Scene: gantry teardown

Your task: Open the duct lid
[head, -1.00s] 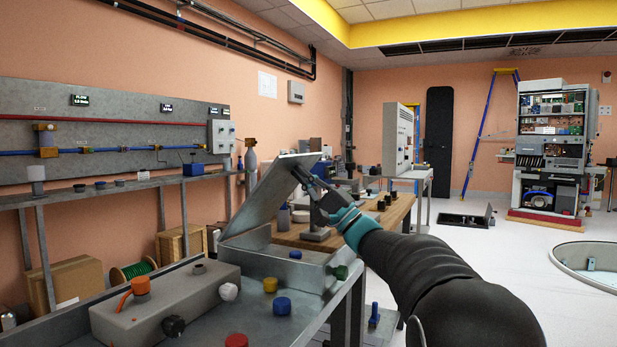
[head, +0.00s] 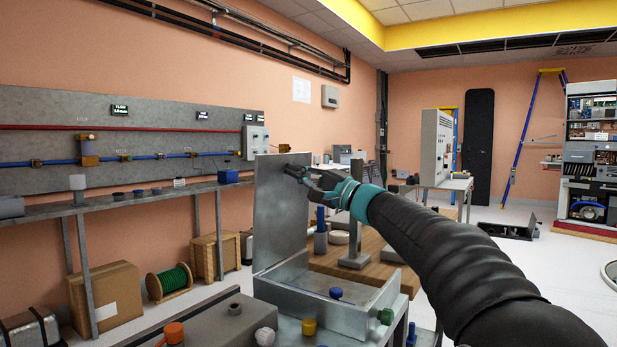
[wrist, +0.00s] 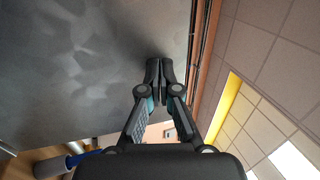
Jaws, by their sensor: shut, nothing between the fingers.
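The duct is a grey metal box (head: 335,308) on the bench, and its lid (head: 280,210) stands about upright along the box's left side. The box is open at the top, with a blue knob (head: 336,293) showing inside or at its rim. My gripper (head: 292,171) is shut and empty, with its fingertips at the upper part of the lid's inner face. In the wrist view the closed fingertips (wrist: 159,75) lie against or very near the grey lid surface (wrist: 80,60); I cannot tell if they touch.
A grey box with an orange knob (head: 173,332) stands in front of the duct. Yellow (head: 309,327) and green (head: 386,316) knobs are close by. A wooden-topped bench (head: 375,265) lies behind. Open floor is at the right.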

